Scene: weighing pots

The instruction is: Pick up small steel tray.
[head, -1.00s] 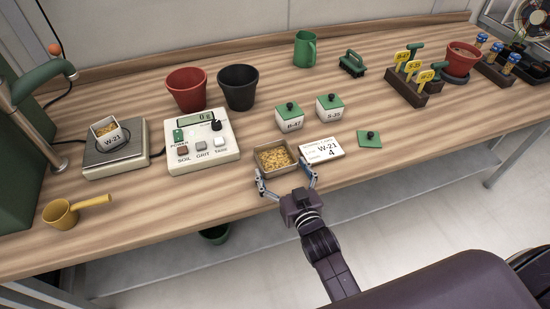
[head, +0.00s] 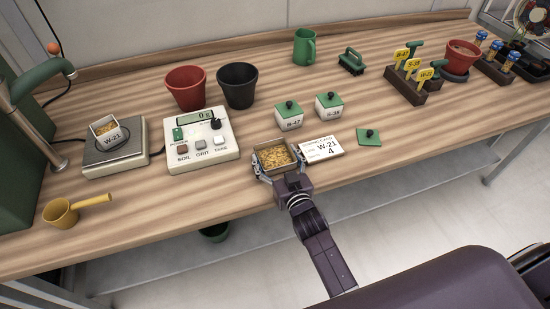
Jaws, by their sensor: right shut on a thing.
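The small steel tray (head: 257,148), a brownish rectangular dish full of yellow grain-like pieces, is on the bench near its front edge. My right gripper (head: 279,165) is shut on it, with one finger at its left side and one at its right side. I cannot tell whether the tray is lifted off the bench. My left gripper is out of view.
A white card (head: 325,149) marked W-21 lies close to the tray's right side, with a green lid (head: 369,137) beyond. Two lidded pots, B-47 (head: 289,120) and S-35 (head: 328,106), stand behind. A control box (head: 201,145) and a scale (head: 113,156) with pot W-21 (head: 110,138) stand left.

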